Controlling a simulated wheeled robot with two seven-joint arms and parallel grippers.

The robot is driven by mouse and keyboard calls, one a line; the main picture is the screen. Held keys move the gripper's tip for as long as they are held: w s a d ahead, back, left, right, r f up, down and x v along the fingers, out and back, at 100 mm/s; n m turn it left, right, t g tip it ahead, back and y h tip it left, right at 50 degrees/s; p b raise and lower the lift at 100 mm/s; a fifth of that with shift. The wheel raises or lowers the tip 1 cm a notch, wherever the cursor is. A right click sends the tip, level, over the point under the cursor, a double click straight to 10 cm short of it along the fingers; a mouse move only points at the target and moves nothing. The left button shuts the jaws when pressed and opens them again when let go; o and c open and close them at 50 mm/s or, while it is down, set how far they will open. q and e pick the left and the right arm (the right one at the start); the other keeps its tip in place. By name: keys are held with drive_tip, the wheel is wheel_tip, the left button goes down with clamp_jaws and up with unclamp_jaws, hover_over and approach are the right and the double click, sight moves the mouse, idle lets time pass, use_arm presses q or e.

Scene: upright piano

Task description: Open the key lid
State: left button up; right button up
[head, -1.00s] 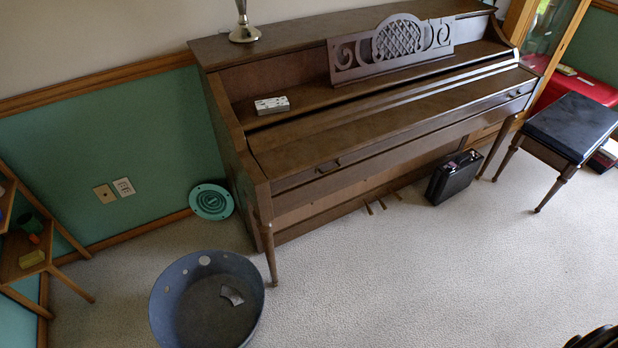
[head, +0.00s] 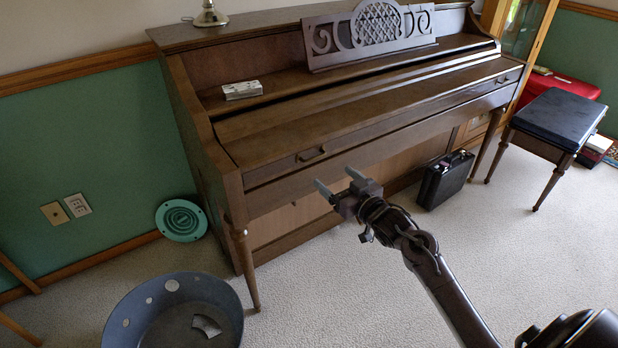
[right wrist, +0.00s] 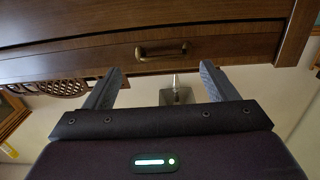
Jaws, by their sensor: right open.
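The brown upright piano's key lid (head: 370,108) is closed, lying flat over the keys, which are hidden. Its front face has a small brass handle at the left (head: 311,154) and another handle at the right (head: 513,77). My right gripper (head: 335,178) is open and empty, just in front of and below the left handle. In the right wrist view, a handle (right wrist: 160,50) shows beyond and between the spread fingertips (right wrist: 161,70), with a gap and no contact visible. My left gripper is not in view.
A blue-grey tub (head: 225,295) stands on the carpet at front left. A black case (head: 444,180) stands under the piano, and a black-topped bench (head: 560,125) is at right. A white block (head: 242,90) and a scrollwork music stand (head: 370,45) are on the piano.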

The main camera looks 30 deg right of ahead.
sight(319, 160)
drive_tip(key=w, duration=0.2)
drive_tip(key=w+r, duration=0.1)
drive_tip(key=w, duration=0.2)
drive_tip(key=w+a+b, duration=0.1)
drive_tip(key=w, duration=0.2)
drive_tip(key=shift+a+r, duration=0.1)
drive_tip(key=shift+r, duration=0.05)
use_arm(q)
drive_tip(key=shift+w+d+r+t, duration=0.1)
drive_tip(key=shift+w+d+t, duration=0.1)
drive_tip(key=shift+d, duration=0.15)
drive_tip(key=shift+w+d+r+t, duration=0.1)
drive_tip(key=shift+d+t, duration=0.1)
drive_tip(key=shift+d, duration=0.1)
